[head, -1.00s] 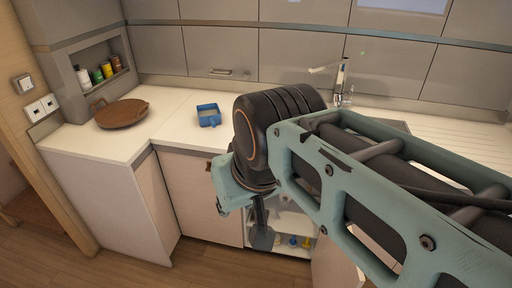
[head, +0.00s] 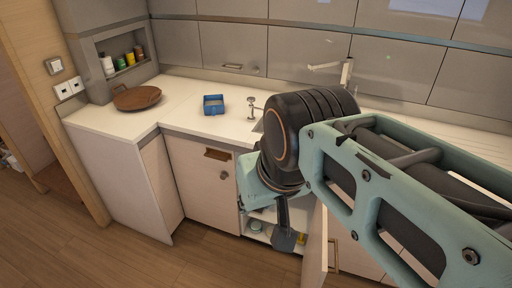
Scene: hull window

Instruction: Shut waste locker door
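The open locker door (head: 315,246) stands out from the counter front at lower centre, seen nearly edge-on. I take it to be the waste locker door. Left of it, the locker opening (head: 258,216) shows pale shelving and a small yellow item (head: 301,239). My gripper (head: 285,240) hangs pointing down in front of the opening, just left of the door. Whether it touches the door I cannot tell. My wrist hides part of the opening and the door's top, and the finger gap does not show.
A closed cabinet door (head: 200,184) with a brown handle is left of the opening. The counter (head: 185,106) holds a brown pan (head: 137,97) and a blue container (head: 213,104). A tap (head: 345,75) stands behind my arm. The wooden floor (head: 190,262) at lower left is clear.

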